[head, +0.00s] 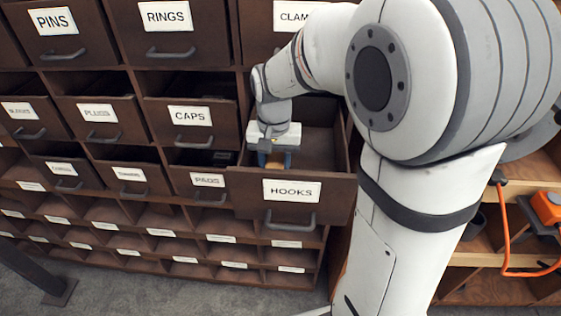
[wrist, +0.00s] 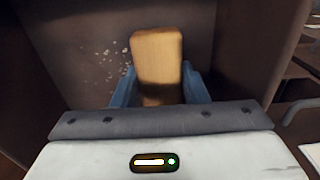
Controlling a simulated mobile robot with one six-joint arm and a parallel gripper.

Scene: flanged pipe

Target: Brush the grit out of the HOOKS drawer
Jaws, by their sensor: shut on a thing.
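The HOOKS drawer (head: 248,187) is pulled open, with its white label and dark handle on the front. My gripper (head: 273,159) reaches down into it near the left side. In the wrist view the blue fingers of my gripper (wrist: 158,84) are shut on a wooden brush (wrist: 157,58), a pale block with a darker band low down. Its bristles cannot be made out. Pale grit (wrist: 117,60) lies scattered on the drawer floor, left of the brush and apart from it in the picture. In the head view the grit is not visible.
Other drawers surround this one, including CAPS (head: 190,117) and PADS (head: 207,180), both partly open. The drawer's walls stand close around my gripper. The right part of the HOOKS drawer looks clear. An orange tool with a cable (head: 547,207) sits on shelving at right.

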